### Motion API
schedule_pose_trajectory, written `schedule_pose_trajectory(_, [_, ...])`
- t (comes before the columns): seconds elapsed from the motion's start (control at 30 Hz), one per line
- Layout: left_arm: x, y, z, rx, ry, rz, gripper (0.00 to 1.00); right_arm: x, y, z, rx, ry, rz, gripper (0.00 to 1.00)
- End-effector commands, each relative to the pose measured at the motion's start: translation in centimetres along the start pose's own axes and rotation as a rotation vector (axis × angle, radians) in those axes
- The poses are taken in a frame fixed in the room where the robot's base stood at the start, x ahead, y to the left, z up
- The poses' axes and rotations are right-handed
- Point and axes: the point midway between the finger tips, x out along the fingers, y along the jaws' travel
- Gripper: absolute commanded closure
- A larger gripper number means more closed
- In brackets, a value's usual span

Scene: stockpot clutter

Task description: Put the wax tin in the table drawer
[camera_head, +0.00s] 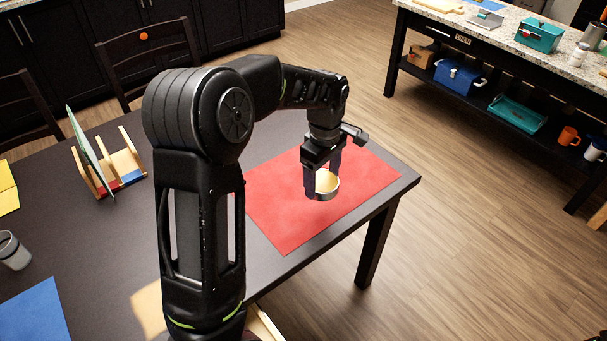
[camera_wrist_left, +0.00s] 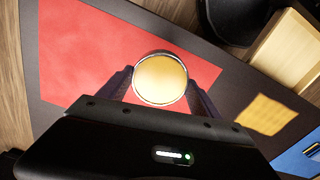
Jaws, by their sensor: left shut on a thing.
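The wax tin (camera_head: 326,184) is a small round tin with a silver rim and a cream-yellow inside. My left gripper (camera_head: 322,178) is shut on it, one finger on each side, over the red mat (camera_head: 270,205). In the left wrist view the tin (camera_wrist_left: 161,79) sits between the fingertips of the left gripper (camera_wrist_left: 160,88). I cannot tell how far it is above the mat. A light wooden open box, which looks like the table drawer (camera_wrist_left: 288,50), shows at the upper right of the left wrist view. In the head view my arm hides most of it; a wooden edge (camera_head: 264,325) shows at the bottom. My right gripper is out of view.
The dark table (camera_head: 110,225) also holds a wooden rack (camera_head: 125,163) with a plate, a grey cup (camera_head: 13,250), a blue mat (camera_head: 35,310) and a yellow item (camera_head: 8,188). Chairs stand behind it. A shelved counter (camera_head: 480,45) is across open floor.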

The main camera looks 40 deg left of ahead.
Motion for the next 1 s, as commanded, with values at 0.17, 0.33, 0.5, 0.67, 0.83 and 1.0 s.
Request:
schedule_pose_trajectory(0.17, [-0.1,1.8,5.1,0.599,0.0,0.0,0.8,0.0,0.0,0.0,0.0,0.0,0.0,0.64])
schedule_pose_trajectory(0.33, [-0.1,2.8,9.2,1.112,0.001,-0.002,0.8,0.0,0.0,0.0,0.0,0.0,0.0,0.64])
schedule_pose_trajectory(0.5, [-0.1,3.2,11.5,1.406,0.003,-0.003,0.8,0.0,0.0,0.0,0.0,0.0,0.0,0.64])
schedule_pose_trajectory(0.67, [-0.1,3.2,12.0,1.48,0.003,-0.003,0.8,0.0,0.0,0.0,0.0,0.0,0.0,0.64])
schedule_pose_trajectory(0.83, [-0.1,3.2,12.0,1.478,0.003,-0.003,0.8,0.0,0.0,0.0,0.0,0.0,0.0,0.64])
schedule_pose_trajectory(1.0, [-0.1,3.2,11.9,1.477,0.003,-0.003,0.8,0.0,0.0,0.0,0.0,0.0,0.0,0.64])
